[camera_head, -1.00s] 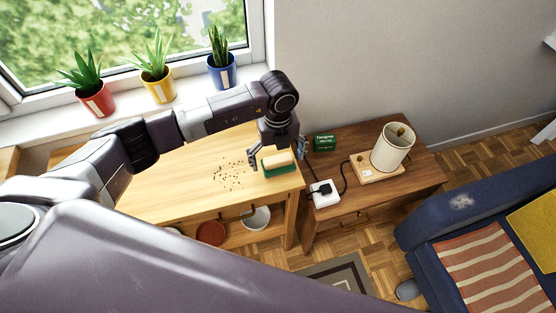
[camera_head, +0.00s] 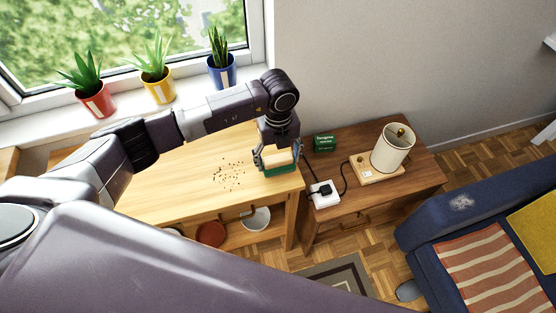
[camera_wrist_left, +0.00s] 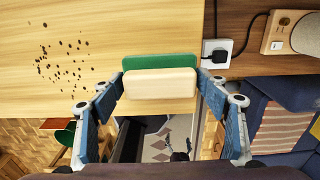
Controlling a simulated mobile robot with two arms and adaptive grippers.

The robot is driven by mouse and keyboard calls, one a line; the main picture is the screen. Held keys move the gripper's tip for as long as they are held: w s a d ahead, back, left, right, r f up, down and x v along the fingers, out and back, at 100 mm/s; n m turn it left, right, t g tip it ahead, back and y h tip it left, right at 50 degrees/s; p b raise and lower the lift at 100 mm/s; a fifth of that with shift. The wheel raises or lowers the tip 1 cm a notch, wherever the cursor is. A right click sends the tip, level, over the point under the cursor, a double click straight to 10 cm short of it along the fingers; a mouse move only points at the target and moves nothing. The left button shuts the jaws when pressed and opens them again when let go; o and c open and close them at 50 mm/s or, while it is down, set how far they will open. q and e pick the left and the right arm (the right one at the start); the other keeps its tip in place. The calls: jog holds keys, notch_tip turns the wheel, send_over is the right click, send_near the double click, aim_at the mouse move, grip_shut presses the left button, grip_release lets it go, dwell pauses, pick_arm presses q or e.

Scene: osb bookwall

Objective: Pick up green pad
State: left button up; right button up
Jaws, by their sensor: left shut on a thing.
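The green pad (camera_head: 281,172) lies near the right end of the light wooden counter, with a cream block (camera_head: 278,158) on top of it. In the left wrist view, the green pad (camera_wrist_left: 159,62) shows as a strip behind the cream block (camera_wrist_left: 160,84). My left gripper (camera_head: 278,163) points down over it, its fingers at the two ends, shut on the pad and block piece. In the wrist view the fingertips of the left gripper (camera_wrist_left: 162,80) touch both ends. I cannot tell whether the pad is clear of the counter. My right gripper is out of view.
Dark crumbs (camera_head: 229,174) lie left of the pad on the counter (camera_head: 185,190). To the right, a lower brown cabinet (camera_head: 342,206) bears a white socket box (camera_head: 324,193), a green box (camera_head: 325,142) and a lamp (camera_head: 392,148). Several potted plants (camera_head: 222,70) stand on the windowsill.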

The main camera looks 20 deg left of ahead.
aim_at(278, 158)
pick_arm(q)
notch_tip(278, 158, up, 20)
jog(key=b, duration=0.3)
jog(key=shift+f+b, duration=0.25)
jog(key=shift+b, duration=0.1)
